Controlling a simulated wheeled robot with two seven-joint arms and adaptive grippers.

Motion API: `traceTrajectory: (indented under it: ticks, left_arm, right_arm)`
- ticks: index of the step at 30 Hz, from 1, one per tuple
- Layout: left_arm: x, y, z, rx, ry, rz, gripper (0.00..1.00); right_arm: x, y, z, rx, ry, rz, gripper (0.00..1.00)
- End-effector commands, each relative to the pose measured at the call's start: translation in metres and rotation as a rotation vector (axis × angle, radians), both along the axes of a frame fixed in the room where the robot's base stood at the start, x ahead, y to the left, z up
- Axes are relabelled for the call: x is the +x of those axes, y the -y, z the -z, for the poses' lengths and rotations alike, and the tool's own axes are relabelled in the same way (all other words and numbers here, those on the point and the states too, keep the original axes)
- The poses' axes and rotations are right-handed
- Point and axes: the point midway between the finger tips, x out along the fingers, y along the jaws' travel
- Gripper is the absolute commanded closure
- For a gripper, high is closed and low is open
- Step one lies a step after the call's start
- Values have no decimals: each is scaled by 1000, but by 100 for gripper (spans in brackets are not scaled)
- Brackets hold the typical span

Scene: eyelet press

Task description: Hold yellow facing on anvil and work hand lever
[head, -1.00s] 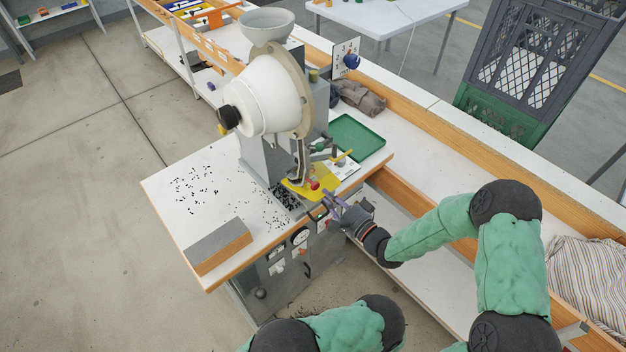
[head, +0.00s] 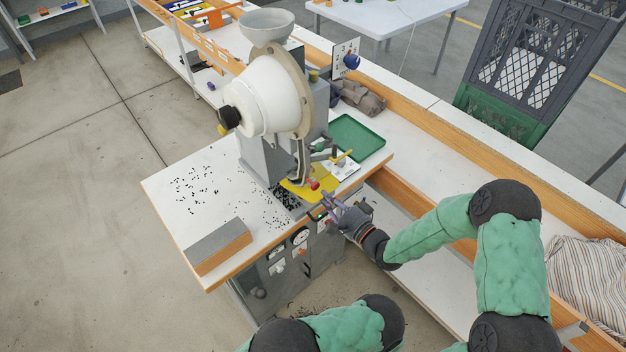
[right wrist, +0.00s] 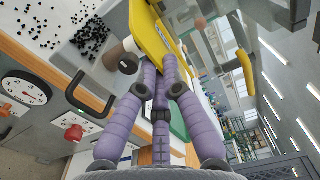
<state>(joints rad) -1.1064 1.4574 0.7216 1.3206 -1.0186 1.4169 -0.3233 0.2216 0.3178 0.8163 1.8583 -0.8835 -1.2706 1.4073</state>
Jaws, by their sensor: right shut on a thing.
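The yellow facing (head: 327,184) lies flat at the press's anvil, below the head of the eyelet press (head: 272,95). It shows in the right wrist view as a yellow sheet (right wrist: 152,38) just beyond my fingers. My right gripper (head: 328,201) is at the facing's near edge, its purple fingers closed together (right wrist: 160,80) on that edge. The fingers hide the grip itself. A red knob (head: 314,185) shows over the facing. A yellow-handled lever (head: 343,156) sticks out right of the press; I cannot tell which is the hand lever. My left gripper is out of view.
A green tray (head: 357,138) stands right of the press. Small black eyelets (head: 200,190) are scattered over the white tabletop at left. A grey-topped block (head: 218,246) sits at the table's front corner. A dark crate (head: 540,65) stands at back right.

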Motion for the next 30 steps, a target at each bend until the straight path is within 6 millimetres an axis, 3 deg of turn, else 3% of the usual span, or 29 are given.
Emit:
traceTrajectory:
  ticks: [30]
  left_arm:
    - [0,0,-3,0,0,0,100]
  right_arm:
    - [-18,-27,-1,0,0,1,100]
